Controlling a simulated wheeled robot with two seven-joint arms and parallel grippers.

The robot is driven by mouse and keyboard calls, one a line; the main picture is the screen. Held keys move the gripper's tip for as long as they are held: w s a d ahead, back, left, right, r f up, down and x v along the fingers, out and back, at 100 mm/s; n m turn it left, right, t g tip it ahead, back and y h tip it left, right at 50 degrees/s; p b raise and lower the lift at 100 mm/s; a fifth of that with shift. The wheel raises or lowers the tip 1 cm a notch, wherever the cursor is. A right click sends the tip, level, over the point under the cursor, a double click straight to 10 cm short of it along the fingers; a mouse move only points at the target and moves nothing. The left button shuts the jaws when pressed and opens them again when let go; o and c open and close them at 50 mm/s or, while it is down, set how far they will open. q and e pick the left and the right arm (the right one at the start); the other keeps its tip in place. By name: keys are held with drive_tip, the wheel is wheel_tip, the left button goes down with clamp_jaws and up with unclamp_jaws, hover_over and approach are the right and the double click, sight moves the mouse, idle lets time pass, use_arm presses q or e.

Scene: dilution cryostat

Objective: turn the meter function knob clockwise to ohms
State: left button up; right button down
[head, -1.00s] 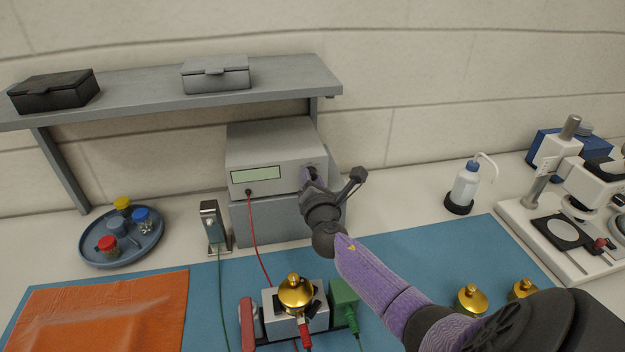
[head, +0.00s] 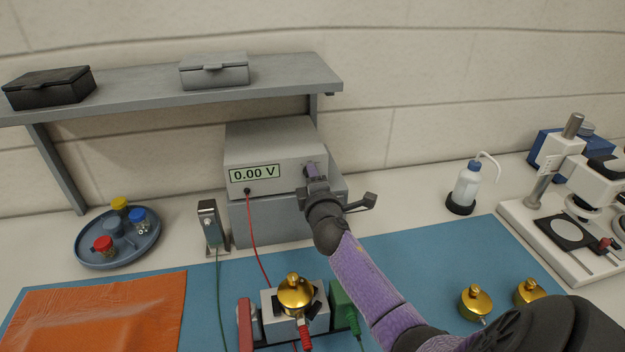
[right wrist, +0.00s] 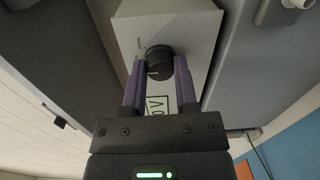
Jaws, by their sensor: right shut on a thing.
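The grey meter (head: 268,150) stands on a grey block below the shelf. Its display (head: 254,173) reads 0.00 V. The black round function knob (right wrist: 160,61) shows in the right wrist view, on the meter's front face, with a short pale pointer line near its edge. Small markings beside it are too small to read. My right gripper (head: 312,170) is at the right part of the meter's front. Its purple fingers (right wrist: 160,80) are shut on the knob, one on each side. In the head view the gripper hides the knob. My left gripper is not in view.
A red lead (head: 251,235) runs from the meter's front down to the blue mat (head: 410,265). A wash bottle (head: 466,186) and a microscope (head: 590,190) stand at the right. The shelf (head: 150,91) overhangs behind.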

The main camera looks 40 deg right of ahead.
drive_tip(key=m, duration=0.8)
idle(0.4)
drive_tip(key=shift+f, duration=0.1)
drive_tip(key=shift+c, duration=1.9)
unclamp_jaws()
drive_tip(key=p+v, duration=0.2)
drive_tip(key=v, duration=0.8)
